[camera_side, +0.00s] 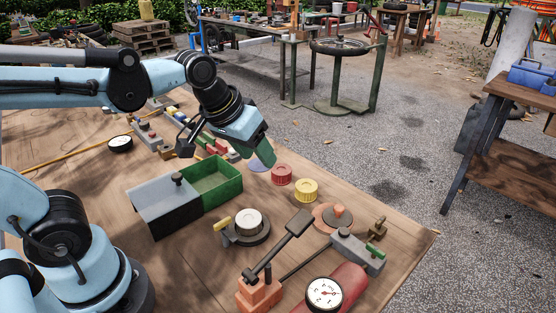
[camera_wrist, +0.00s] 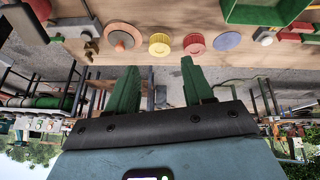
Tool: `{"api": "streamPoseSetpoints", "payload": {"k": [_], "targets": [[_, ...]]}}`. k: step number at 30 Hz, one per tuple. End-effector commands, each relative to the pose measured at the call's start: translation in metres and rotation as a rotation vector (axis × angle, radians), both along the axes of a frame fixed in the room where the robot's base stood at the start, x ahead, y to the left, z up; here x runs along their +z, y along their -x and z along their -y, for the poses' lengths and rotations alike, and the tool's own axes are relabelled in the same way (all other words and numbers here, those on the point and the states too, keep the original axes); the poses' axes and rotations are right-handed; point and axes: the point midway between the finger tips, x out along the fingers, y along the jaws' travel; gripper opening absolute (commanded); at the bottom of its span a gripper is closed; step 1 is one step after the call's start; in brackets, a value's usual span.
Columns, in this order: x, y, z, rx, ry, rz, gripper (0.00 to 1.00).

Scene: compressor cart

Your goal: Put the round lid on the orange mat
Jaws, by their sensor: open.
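The orange mat (camera_side: 320,218) is a flat round disc near the front right of the table. My gripper (camera_side: 268,158) is open and empty, above the table's far edge near the blue disc. In the wrist view its two green fingers (camera_wrist: 158,78) are spread, with nothing between them. The mat lies apart from them.
Red (camera_side: 281,175) and yellow (camera_side: 306,190) ribbed round pieces stand between my gripper and the mat. A blue disc (camera_side: 258,165), green tray (camera_side: 222,184) and grey-topped box (camera_side: 165,195) are nearby. A lever clamp (camera_side: 285,250) and gauge (camera_side: 324,293) crowd the front.

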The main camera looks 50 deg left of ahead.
Motion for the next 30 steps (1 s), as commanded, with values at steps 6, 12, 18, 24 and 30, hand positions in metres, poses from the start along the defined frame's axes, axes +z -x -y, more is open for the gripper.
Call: {"api": "streamPoseSetpoints", "payload": {"k": [6,12,18,24,30], "targets": [[-0.020,0.031,-0.015,-0.106,-0.085,0.107,0.51],[-0.027,0.038,-0.018,-0.141,-0.118,0.140,0.51],[-0.027,0.038,-0.018,-0.142,-0.119,0.141,0.51],[-0.027,0.038,-0.018,-0.142,-0.117,0.140,0.51],[-0.027,0.038,-0.018,-0.141,-0.117,0.140,0.51]]}}
